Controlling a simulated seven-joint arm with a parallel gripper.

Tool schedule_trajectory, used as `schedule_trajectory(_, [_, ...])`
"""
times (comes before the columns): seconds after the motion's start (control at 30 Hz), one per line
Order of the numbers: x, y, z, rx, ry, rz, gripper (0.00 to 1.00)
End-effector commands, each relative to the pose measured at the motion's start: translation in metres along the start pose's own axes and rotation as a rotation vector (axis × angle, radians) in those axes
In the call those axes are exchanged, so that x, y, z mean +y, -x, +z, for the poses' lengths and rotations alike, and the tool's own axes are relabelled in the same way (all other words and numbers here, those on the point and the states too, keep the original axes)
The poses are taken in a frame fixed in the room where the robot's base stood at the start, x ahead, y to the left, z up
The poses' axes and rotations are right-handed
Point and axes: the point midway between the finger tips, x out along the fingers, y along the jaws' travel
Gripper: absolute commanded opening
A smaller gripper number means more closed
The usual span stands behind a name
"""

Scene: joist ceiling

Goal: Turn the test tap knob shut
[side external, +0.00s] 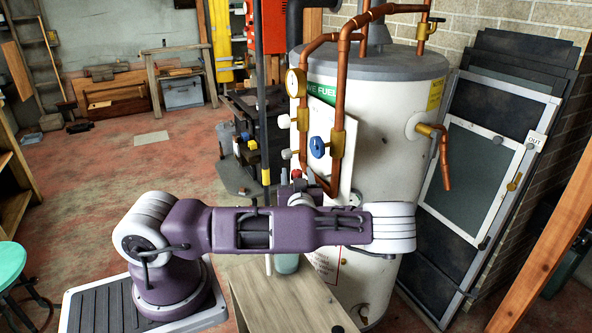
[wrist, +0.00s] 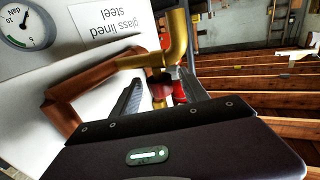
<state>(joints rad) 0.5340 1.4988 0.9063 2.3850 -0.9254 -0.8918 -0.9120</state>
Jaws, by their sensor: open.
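In the wrist view a brass tap elbow (wrist: 175,42) joins a copper pipe (wrist: 80,88). Below it a small red knob (wrist: 161,90) with brass parts shows between the fingers, partly hidden; it looks like the test tap knob, though I cannot be sure. My gripper (wrist: 161,76) is open, one finger on each side of the red part. I cannot tell whether either finger touches it. A blue round knob (side external: 318,147) shows there on the white panel (side external: 321,122).
A large white tank (side external: 380,120) carries copper pipes (side external: 330,60) and a gauge (side external: 292,83), near my arm. A gauge (wrist: 27,25) also shows in the wrist view. A wooden bench (side external: 285,298) stands below the arm. Dark panels (side external: 490,130) lean at right.

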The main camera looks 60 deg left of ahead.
Motion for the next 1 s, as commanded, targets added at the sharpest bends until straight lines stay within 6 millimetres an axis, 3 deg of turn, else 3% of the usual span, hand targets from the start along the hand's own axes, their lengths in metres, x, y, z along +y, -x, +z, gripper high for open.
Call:
schedule_trajectory(0.2, [-0.001,-0.031,0.001,-0.002,0.000,-0.002,0.52])
schedule_trajectory(0.47, [-0.001,-0.035,0.001,-0.003,-0.001,-0.001,0.52])
schedule_trajectory(0.73, [-0.001,-0.035,0.001,-0.004,-0.001,-0.002,0.03])
schedule_trajectory(1.0, [-0.001,-0.035,0.001,-0.005,-0.002,0.013,0.00])
